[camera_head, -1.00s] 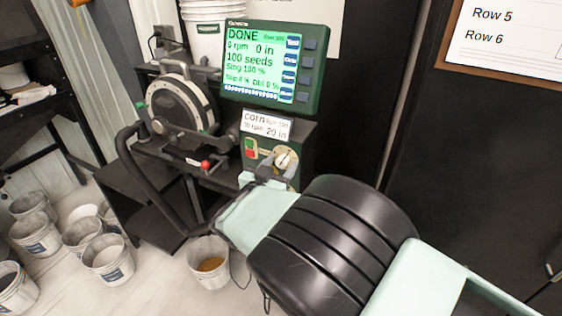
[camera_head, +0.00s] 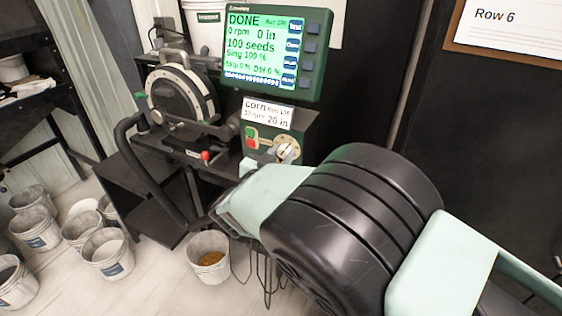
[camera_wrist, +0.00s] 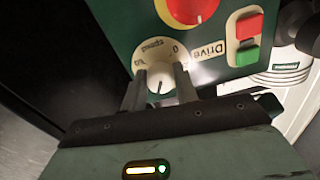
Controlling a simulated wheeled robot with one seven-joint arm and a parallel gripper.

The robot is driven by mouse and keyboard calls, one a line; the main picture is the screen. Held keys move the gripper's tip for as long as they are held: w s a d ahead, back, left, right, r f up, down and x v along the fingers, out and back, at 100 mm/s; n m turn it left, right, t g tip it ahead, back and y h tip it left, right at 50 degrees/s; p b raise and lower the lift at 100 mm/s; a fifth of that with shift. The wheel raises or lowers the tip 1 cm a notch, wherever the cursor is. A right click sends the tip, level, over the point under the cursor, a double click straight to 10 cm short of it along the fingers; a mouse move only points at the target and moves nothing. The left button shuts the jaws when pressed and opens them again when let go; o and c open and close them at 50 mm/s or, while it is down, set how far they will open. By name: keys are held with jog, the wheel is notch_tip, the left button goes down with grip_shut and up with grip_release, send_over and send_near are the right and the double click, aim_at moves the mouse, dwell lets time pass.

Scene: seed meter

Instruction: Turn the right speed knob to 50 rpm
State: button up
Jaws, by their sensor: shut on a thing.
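The speed knob (camera_wrist: 158,80) is a pale knob with a dark pointer line, on a round cream dial (camera_wrist: 150,53) lettered "speed" on the green panel. In the wrist view my gripper (camera_wrist: 160,88) has its two dark fingers on either side of it, shut on it. The pointer line shows between the fingers; most of the scale numbers are hidden or too small to read. In the head view the dial (camera_head: 288,147) is partly covered by my gripper. The green display (camera_head: 265,50) reads DONE, 0 rpm, 0 in, 100 seeds.
A red knob on a yellow disc (camera_wrist: 192,10) and red and green buttons (camera_wrist: 247,40) sit near the dial. A white card (camera_head: 267,112) about corn is above it. A seed meter wheel (camera_head: 180,97), red-tipped lever (camera_head: 205,156) and floor buckets (camera_head: 208,257) stand to the left.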

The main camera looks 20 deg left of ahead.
jog(key=m+b, duration=0.1)
jog(key=b, duration=0.1)
jog(key=m+b, duration=0.1)
jog(key=b, duration=0.1)
jog(key=shift+f+m, duration=0.3)
jog(key=shift+f, duration=0.1)
jog(key=m+b, duration=0.2)
jog(key=b, duration=0.2)
jog(key=shift+m+b, duration=0.3)
jog(key=shift+b, duration=0.05)
jog(key=m+b, duration=0.2)
jog(key=b, duration=0.1)
jog(key=shift+r+b, duration=0.2)
jog(key=shift+b, duration=0.1)
jog(key=shift+a+r+m+b, duration=0.1)
jog(key=shift+m+b, duration=0.3)
jog(key=shift+m, duration=0.1)
jog(key=shift+r, duration=0.1)
jog(key=o, duration=1)
jog(key=shift+c, duration=0.2)
jog(key=shift+s, duration=0.15)
